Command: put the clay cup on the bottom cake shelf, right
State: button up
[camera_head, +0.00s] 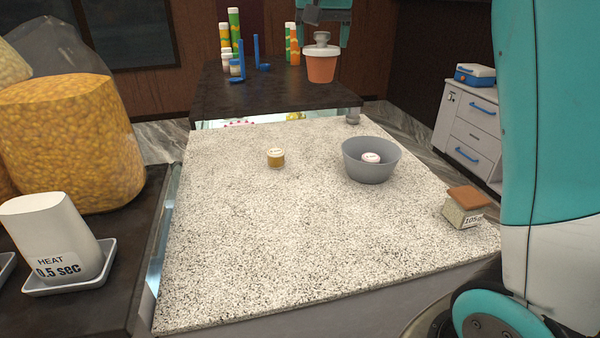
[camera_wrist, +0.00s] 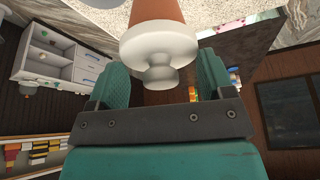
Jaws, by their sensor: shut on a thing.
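The clay cup (camera_head: 321,68) is terracotta with a white rim and lid topped by a pale knob. In the head view it is upright, in front of the dark counter's right end; I cannot tell its height above it. My gripper (camera_wrist: 162,80) is shut on its knob, and the cup (camera_wrist: 158,10) extends out past the fingers in the wrist view. In the head view my gripper (camera_head: 322,30) is partly cut off at the top edge. Pink and yellow goods show through a narrow glass gap (camera_head: 270,119) under the dark counter; the bottom cake shelf cannot be made out.
The speckled counter (camera_head: 230,230) holds a grey bowl (camera_head: 371,165) with a small white item, a small jar (camera_head: 276,157) and a brown-topped block (camera_head: 464,207). Bottles (camera_head: 235,35) and blue stands (camera_head: 240,60) stand on the dark counter (camera_head: 270,92). A white cabinet (camera_head: 465,125) is at right.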

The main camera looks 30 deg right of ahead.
aim_at(319, 71)
jog(key=b+x, duration=0.3)
jog(key=x, duration=0.1)
jog(key=shift+s+a+f, duration=0.15)
jog(key=shift+s+a, duration=0.05)
jog(key=shift+a, duration=0.25)
notch_tip(319, 71, down, 3)
jog(key=b, duration=0.3)
notch_tip(319, 71, down, 20)
jog(key=shift+r+p, duration=0.15)
jog(key=shift+p, duration=0.9)
jog(key=o, duration=1.3)
jog(key=shift+c, duration=0.2)
